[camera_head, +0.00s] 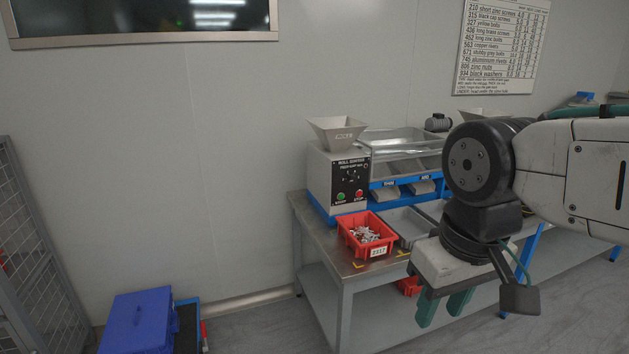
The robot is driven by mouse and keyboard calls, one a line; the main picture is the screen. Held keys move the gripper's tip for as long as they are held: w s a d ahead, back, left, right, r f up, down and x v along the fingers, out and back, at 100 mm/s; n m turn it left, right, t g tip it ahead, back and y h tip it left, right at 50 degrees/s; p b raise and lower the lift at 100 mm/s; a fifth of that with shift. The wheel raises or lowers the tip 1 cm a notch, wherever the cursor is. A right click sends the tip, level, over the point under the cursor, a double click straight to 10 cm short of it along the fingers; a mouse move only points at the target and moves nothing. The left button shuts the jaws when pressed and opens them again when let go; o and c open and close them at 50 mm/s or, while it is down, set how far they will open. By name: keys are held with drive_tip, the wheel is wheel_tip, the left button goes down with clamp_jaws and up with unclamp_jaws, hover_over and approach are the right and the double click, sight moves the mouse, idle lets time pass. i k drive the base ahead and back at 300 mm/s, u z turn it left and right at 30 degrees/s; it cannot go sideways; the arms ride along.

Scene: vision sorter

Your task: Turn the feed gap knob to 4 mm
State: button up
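The roll sorter (322,180) stands on the steel table, with a black control panel on its front. The feed gap knob (350,172) is a small dark shape in the upper part of that panel. Its pointer and the scale marks are too small to read. A green button (341,196) and a red button (359,193) sit below it. My gripper (443,308) is at the lower right, in front of the table, with its two green fingers pointing down. The fingers are apart and nothing shows between them. It is to the right of the knob, nearer the camera and well apart from it.
A red bin (349,240) of small metal parts and a grey tray (405,235) stand on the table (304,212) before the sorter. A hopper (337,131) tops the machine. A blue box (138,320) is on the floor at left. Floor left of the table is partly clear.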

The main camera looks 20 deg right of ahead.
sight(352, 179)
drive_tip(key=z, duration=0.05)
drive_tip(key=i, duration=0.95)
drive_tip(key=z, duration=0.45)
